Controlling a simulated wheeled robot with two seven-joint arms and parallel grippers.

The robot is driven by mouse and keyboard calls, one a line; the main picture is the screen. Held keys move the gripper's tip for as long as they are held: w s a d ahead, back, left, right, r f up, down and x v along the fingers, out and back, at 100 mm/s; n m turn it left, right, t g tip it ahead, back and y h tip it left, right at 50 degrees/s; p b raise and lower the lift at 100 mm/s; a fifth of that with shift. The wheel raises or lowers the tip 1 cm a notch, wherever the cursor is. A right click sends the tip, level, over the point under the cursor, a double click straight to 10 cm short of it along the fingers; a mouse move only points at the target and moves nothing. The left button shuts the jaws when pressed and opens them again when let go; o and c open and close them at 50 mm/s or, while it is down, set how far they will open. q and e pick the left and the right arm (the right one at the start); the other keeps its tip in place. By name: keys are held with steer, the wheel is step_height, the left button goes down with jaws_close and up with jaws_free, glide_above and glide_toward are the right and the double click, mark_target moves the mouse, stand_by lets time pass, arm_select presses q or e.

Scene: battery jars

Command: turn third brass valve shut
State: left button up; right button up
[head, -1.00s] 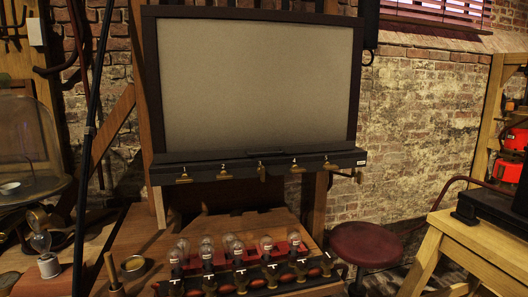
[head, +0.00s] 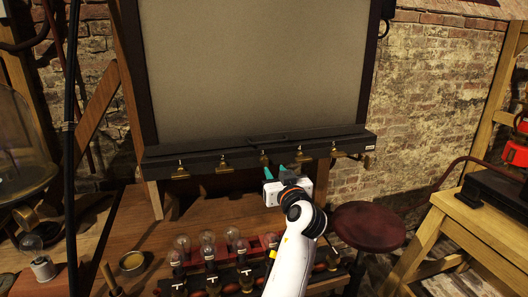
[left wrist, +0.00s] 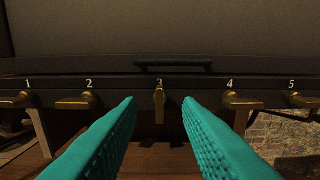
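The third brass valve (left wrist: 159,104), under the number 3, has its handle pointing straight down. It also shows small in the head view (head: 263,158). My left gripper (head: 276,172) is raised below and in front of the dark valve rail (head: 150,160). In the left wrist view its two teal fingers (left wrist: 160,112) are open and empty, one on each side of the third valve's handle, apart from it. The brass valves 1 (left wrist: 17,100), 2 (left wrist: 77,102), 4 (left wrist: 243,101) and 5 (left wrist: 303,101) have handles lying sideways. My right gripper is not in view.
Several glass bulbs (head: 208,238) on a row of jars stand on the wooden bench (head: 150,228) below the rail. A large grey panel (head: 250,70) rises above it. A red stool (head: 368,227) and a wooden table (head: 455,215) are at the right.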

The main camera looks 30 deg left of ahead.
mark_target(267, 159)
arm_select(q)
steer(key=p+x, duration=0.2)
steer(key=x, duration=0.8)
steer(key=shift+d+r, duration=0.1)
jaws_close()
